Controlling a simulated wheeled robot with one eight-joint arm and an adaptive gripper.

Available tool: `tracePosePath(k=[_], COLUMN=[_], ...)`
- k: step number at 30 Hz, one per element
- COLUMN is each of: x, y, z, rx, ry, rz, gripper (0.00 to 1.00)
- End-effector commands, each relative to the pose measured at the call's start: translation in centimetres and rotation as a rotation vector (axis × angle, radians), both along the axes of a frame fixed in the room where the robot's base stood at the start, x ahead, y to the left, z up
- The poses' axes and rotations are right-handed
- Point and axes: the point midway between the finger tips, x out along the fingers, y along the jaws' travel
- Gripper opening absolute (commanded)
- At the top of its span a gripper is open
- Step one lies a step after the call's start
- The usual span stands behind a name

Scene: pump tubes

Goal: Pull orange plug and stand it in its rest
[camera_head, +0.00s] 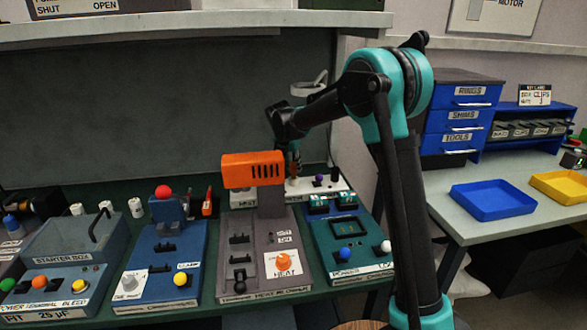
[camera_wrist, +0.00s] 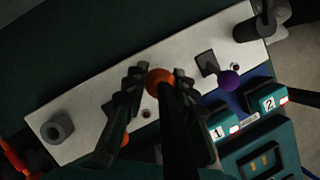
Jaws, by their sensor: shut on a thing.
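The orange plug (camera_wrist: 160,79) shows its round orange head between the fingers of my gripper (camera_wrist: 158,92) in the wrist view. The gripper is shut on it, above the white panel (camera_wrist: 85,149). Its lower part is hidden, so I cannot tell whether it is in a socket. A small dark hole (camera_wrist: 146,114) shows just beside it. A grey ring-shaped holder (camera_wrist: 57,130) stands at the panel's left end; I cannot tell if it is the rest. In the head view my gripper (camera_head: 292,161) is partly hidden behind the orange blower housing (camera_head: 252,170).
A purple plug (camera_wrist: 230,81) stands right of the gripper, near a dark square block (camera_wrist: 207,63). A dark post (camera_wrist: 268,22) rises at the panel's right end. Switches labelled 1 and 2 lie right. The heat blower unit (camera_head: 296,222) stands in front of the white panel.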

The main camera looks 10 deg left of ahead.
Motion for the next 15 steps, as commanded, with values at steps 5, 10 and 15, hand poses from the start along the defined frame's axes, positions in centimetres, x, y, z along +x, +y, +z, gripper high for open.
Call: tracePosePath(k=[5, 10, 15], x=[0.0, 0.0, 0.0], y=[0.0, 0.0, 0.0], z=[0.8, 1.6, 2.4], rx=[0.0, 0.0, 0.0], ry=[0.0, 0.0, 0.0], rz=[0.0, 0.0, 0.0], gripper=[0.0, 0.0, 0.0])
